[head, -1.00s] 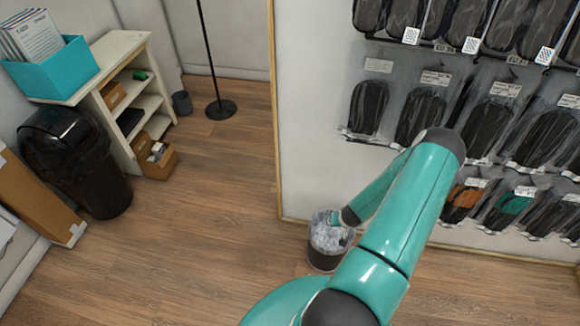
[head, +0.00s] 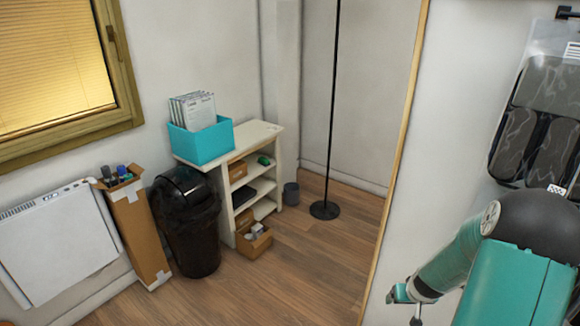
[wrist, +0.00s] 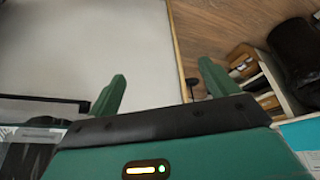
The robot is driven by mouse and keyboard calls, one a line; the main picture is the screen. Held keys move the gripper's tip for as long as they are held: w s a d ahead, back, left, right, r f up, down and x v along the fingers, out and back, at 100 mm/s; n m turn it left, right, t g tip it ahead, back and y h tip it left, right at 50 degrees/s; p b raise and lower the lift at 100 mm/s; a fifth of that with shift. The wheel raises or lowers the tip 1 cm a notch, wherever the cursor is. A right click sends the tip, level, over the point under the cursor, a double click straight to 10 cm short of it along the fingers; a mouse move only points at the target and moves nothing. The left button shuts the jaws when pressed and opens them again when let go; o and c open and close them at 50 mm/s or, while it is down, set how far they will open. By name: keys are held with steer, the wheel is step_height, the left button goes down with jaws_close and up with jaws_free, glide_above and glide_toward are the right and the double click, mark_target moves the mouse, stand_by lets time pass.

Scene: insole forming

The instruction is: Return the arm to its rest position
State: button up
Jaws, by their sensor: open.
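My teal arm comes in at the lower right of the head view, bent at a black elbow. My gripper (head: 408,298) shows small at the lower right, in front of the white wall panel. In the wrist view my gripper (wrist: 160,90) has its two green fingers spread well apart. Nothing is between the fingers. Beyond them are the white panel and its wooden edge.
The white panel (head: 470,100) holds hanging packages (head: 540,115) close beside my arm. A white shelf (head: 262,180) with a teal box (head: 200,143), a black bin (head: 187,225) and a cardboard box (head: 137,225) stand at left.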

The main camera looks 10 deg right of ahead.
steer(key=a+r+n, duration=0.2)
steer(key=a+r, duration=1.5)
steer(key=r, duration=0.4)
steer(key=s+a+r+y, duration=0.1)
steer(key=s+a+r, duration=0.5)
steer(key=s, duration=0.2)
steer(key=s+a+r+n+t, duration=0.1)
steer(key=s+a+r, duration=0.4)
steer(key=s+a, duration=0.2)
steer(key=shift+s+a+r+y, duration=0.15)
steer(key=shift+s+r+y, duration=0.25)
steer(key=shift+s, duration=0.2)
